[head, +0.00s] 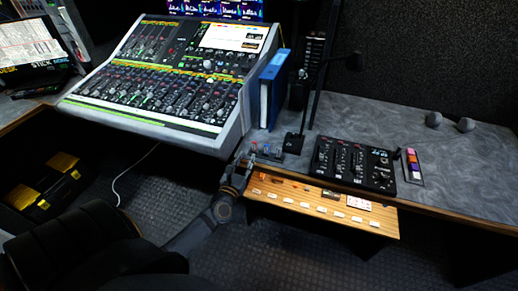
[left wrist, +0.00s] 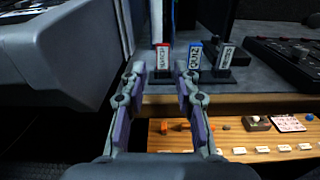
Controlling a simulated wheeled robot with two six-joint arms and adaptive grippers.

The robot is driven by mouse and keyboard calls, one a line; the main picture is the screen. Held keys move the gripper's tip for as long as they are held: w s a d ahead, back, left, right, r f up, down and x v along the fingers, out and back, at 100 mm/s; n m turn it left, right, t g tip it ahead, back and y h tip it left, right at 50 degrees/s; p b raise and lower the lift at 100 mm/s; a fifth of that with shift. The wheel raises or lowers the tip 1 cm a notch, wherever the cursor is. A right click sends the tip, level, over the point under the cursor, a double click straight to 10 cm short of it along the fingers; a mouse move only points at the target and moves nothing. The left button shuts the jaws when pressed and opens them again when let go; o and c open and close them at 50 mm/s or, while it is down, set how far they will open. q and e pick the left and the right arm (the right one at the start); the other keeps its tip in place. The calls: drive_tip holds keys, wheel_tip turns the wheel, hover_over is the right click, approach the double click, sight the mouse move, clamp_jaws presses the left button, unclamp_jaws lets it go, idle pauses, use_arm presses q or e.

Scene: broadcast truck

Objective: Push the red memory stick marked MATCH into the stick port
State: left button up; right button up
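The red memory stick (left wrist: 162,57) stands upright in a dark holder at the desk's front edge, its white label reading MATCH sideways. A blue stick (left wrist: 194,56) and a grey stick (left wrist: 226,58) stand in a row to its right. In the head view the red stick (head: 253,147) is small, close to my left gripper (head: 249,160). In the left wrist view, my left gripper (left wrist: 162,78) is open and empty; its fingers frame the red stick from the near side, with no clear contact. I cannot pick out the stick port for certain. My right gripper is not in view.
A wooden panel (head: 375,225) with several white labels lies below the desk edge. A mixing console (head: 160,75) is at left; blue binders (head: 270,88), a gooseneck microphone (head: 294,142) and a small black mixer (head: 354,165) stand nearby.

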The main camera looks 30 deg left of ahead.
sight(254, 145)
use_arm(q)
drive_tip(key=x, duration=0.3)
drive_tip(key=shift+w+f, duration=0.1)
drive_tip(key=shift+w, duration=0.2)
drive_tip(key=shift+w+r, duration=0.2)
drive_tip(key=shift+w, duration=0.1)
drive_tip(key=x, duration=0.4)
drive_tip(key=shift+w, duration=0.3)
drive_tip(key=c, duration=0.6)
